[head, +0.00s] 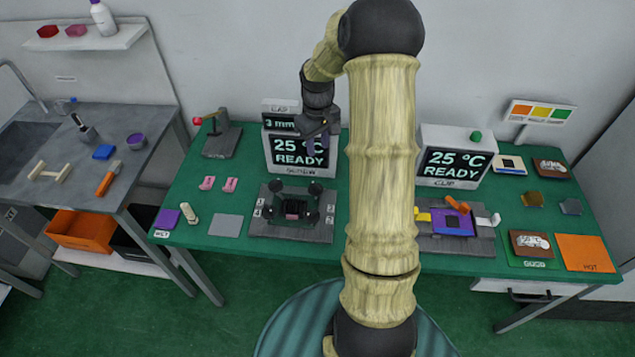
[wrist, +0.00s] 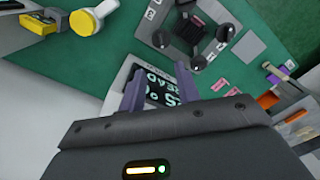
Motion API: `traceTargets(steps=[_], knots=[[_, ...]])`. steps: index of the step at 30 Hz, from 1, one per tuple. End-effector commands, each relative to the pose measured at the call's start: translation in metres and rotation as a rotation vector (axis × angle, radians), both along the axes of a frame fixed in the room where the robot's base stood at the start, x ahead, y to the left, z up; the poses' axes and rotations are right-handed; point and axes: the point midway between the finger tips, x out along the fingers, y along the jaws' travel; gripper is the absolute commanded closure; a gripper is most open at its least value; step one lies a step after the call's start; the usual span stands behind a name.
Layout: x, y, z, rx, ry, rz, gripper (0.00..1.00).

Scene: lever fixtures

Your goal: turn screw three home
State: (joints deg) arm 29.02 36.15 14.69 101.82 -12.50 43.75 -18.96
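The screw fixture (head: 291,211) is a grey plate on the green bench with dark round knobs at its corners around a dark centre block. It also shows at the top of the wrist view (wrist: 203,45), with knobs at its right (wrist: 229,33), left (wrist: 160,40) and lower (wrist: 198,62) corners. My gripper (head: 314,140) is raised in front of the left display, behind and above the fixture. In the wrist view its two purple fingers (wrist: 162,92) are apart with nothing between them, clear of the knobs.
The left display (head: 300,152) reads 25 °C READY and stands close behind the fixture. Pink pieces (head: 230,184) and a grey pad (head: 227,225) lie left of the screw fixture.

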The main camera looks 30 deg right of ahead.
Motion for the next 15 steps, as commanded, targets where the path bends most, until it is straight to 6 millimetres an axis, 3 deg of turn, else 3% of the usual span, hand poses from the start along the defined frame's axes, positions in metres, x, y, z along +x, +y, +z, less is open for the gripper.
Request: traceTargets(steps=[8, 15], knots=[[0.000, 0.001, -0.002, 0.000, -0.001, 0.000, 0.67], [-0.001, 0.002, -0.028, 0.002, 0.001, -0.001, 0.67]])
